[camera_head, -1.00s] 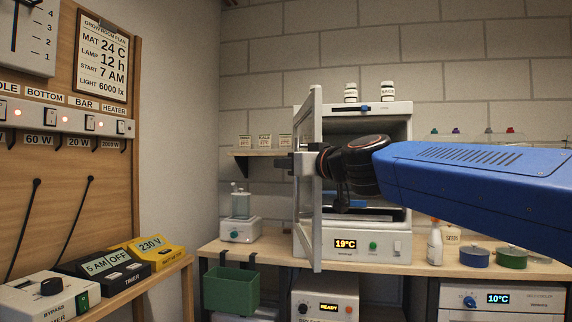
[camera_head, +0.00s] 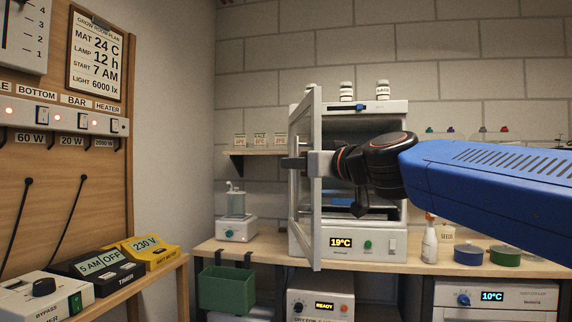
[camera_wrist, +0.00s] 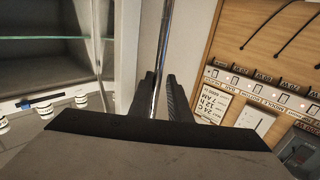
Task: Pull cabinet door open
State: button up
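The white cabinet (camera_head: 399,240) stands on the bench with a 19°C display on its front. Its framed glass door (camera_head: 316,215) stands open, swung out toward me from the left side. My gripper (camera_head: 293,163) is at the door, about mid-height, with its dark fingers at the door's left side. In the wrist view, a shiny metal handle bar (camera_wrist: 164,45) runs between the two black fingers of my gripper (camera_wrist: 161,90), which sit close on both sides of it. The handle is mostly hidden in the head view.
Several small jars (camera_head: 346,91) stand on the cabinet top. A pump bottle device (camera_head: 236,228) and a green bin (camera_head: 229,291) are left of the door. A white bottle (camera_head: 430,243) and round tins (camera_head: 468,255) stand right. A control panel (camera_head: 60,180) lines the left wall.

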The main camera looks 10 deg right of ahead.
jog(key=v, duration=1.1)
jog(key=shift+s+d, duration=0.15)
jog(key=shift+s, duration=0.1)
